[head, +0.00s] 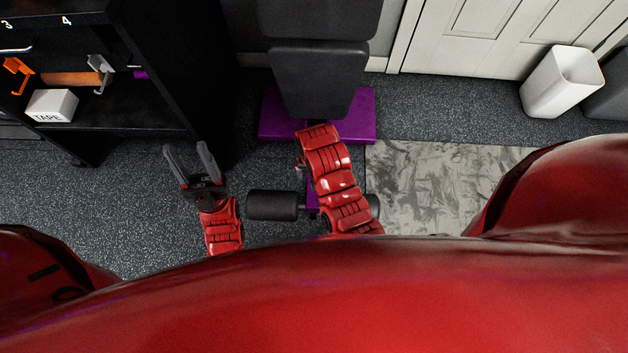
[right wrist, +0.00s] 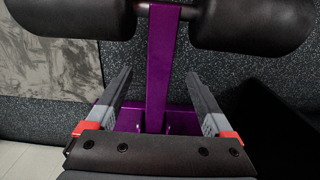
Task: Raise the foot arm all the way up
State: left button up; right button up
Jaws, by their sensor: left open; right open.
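The exercise bench has a black padded seat (head: 318,75) and a purple base (head: 280,118) in the head view. Its foot arm shows as a purple bar (right wrist: 163,60) with black foam rollers on both sides, the left roller (head: 272,205) and right roller (head: 373,205), low near the floor. My right gripper (right wrist: 158,75) is open, with one finger on each side of the purple bar in the right wrist view; I cannot tell whether they touch it. My right arm hides part of the bar in the head view. My left gripper (head: 190,153) is open and empty, left of the rollers.
A black shelf unit (head: 215,60) with a tape box (head: 52,105) stands at the left, close to my left gripper. A grey patterned mat (head: 430,185) lies right of the bench. A white bin (head: 562,82) stands by the white door (head: 490,35).

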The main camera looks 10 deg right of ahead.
notch_tip(320, 180, down, 12)
jog(key=b, duration=0.3)
jog(key=shift+r, duration=0.1)
grip_shut()
dwell(0.4)
